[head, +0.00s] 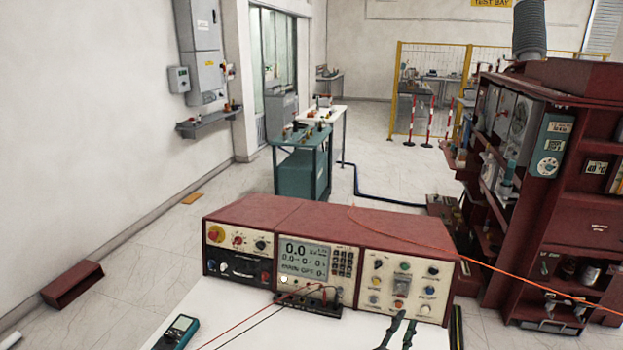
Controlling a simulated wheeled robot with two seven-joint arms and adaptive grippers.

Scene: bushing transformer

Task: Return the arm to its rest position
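My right gripper (405,322) shows at the bottom edge of the head view, right of centre. Only its two dark fingers are in view, with a gap between them and nothing seen held. They are over the white tabletop (250,312), in front of the red test set (330,222). The rest of the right arm is out of the frame. My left gripper is not in view.
The test set has a lit display (304,258) and thin leads at its front. A handheld meter (178,332) lies at the lower left. An orange cable (520,276) runs right, past a tall dark-red cabinet (545,200).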

